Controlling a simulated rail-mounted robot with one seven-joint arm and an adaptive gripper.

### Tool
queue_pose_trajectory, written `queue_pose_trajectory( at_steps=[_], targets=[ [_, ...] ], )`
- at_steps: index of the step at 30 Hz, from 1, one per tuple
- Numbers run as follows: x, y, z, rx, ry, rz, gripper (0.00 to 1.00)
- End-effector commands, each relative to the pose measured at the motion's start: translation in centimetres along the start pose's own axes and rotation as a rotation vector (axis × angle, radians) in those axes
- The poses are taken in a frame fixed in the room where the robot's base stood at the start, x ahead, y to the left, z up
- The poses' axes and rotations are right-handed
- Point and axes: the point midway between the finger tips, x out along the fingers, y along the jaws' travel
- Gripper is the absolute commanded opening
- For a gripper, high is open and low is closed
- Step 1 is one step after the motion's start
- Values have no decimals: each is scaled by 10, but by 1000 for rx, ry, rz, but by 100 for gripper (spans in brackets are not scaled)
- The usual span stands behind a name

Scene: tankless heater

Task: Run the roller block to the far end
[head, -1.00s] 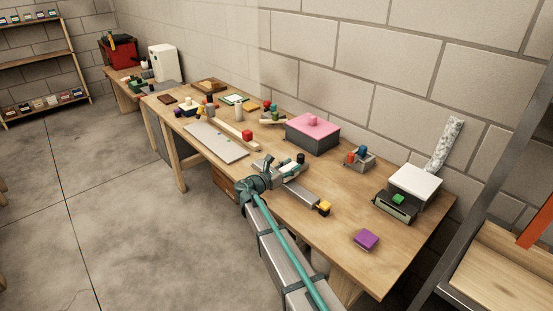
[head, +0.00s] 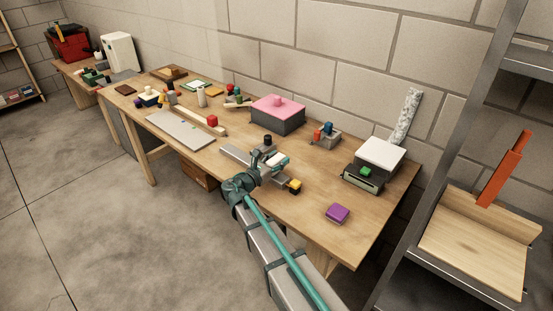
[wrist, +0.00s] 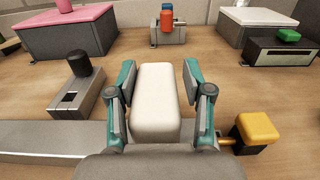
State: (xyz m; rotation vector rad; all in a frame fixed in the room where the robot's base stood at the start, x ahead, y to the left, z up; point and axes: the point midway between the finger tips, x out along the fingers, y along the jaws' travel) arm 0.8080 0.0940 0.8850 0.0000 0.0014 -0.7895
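The roller block, a pale rounded block (wrist: 155,100), sits between the fingers of my gripper (wrist: 160,88) in the wrist view. A yellow cube (head: 294,186) is just right of my gripper; in the wrist view the cube (wrist: 257,128) stands close to the right finger. The block's underside is hidden.
A grey slotted block with a black knob (wrist: 82,64) stands behind and left. Behind are a pink-topped box (head: 277,112), a small peg holder (head: 326,136) and a white-topped box (head: 380,154). A purple block (head: 337,213) lies on clear tabletop to the right.

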Motion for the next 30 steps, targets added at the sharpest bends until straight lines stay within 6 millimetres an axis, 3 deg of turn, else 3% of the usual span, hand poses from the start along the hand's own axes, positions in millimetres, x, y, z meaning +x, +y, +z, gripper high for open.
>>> queue_pose_trajectory(
  at_steps=[3, 16, 30],
  targets=[
    [0, -1, 0, 0, 0, -1, 67],
    [-9, 0, 0, 0, -1, 3, 67],
    [-91, -1, 0, 0, 0, 5, 67]
  ],
)
